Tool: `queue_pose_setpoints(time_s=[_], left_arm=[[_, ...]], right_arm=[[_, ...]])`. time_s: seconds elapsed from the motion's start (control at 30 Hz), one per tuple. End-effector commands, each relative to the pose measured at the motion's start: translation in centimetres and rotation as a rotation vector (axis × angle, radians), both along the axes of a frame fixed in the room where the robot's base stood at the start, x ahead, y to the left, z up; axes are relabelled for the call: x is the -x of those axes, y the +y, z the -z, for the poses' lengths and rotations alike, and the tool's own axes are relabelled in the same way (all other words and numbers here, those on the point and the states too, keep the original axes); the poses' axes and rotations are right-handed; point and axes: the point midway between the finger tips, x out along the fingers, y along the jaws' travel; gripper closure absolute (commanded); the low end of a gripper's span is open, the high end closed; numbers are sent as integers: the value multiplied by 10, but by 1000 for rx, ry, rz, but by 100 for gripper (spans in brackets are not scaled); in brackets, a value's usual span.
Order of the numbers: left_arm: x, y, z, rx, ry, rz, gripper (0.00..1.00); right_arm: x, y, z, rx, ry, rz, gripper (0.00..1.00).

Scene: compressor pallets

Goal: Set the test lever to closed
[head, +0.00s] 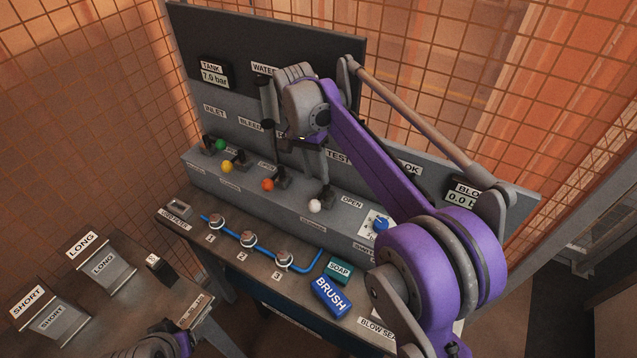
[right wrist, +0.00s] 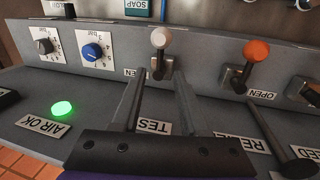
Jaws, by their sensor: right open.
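The test lever (head: 315,206) has a white ball knob and stands on the sloped front of the grey panel, beside an OPEN label (head: 352,202). In the right wrist view the white-knobbed lever (right wrist: 161,40) is just beyond my fingertips, near the TEST label (right wrist: 152,127). The knob leans toward the front of the panel. My right gripper (right wrist: 161,75) is open and empty, its two fingers on either side of the line to the lever, apparently not touching it. In the head view my right gripper (head: 316,165) hangs above and behind the knob. My left gripper does not show.
Orange (head: 268,184), yellow (head: 227,167) and green (head: 219,145) knobbed levers stand to the left. A blue dial (head: 381,224) is to the right. A BRUSH block (head: 331,297) and SOAP block (head: 340,270) lie on the bench in front. A green AIR OK lamp (right wrist: 62,109) is lit.

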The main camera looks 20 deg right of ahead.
Motion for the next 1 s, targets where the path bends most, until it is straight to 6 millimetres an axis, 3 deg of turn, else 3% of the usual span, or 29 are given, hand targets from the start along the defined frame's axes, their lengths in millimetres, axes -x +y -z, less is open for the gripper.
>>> queue_pose_setpoints(time_s=[0.1,0.3,0.87,1.0], left_arm=[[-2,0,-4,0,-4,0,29],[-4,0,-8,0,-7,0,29],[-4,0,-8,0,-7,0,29],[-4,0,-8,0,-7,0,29]], right_arm=[[-4,3,-25,0,-1,0,57],[-8,7,-49,-1,-1,-1,57],[-8,7,-53,-1,-1,-1,57],[2,6,-54,-13,-23,-37,57]])
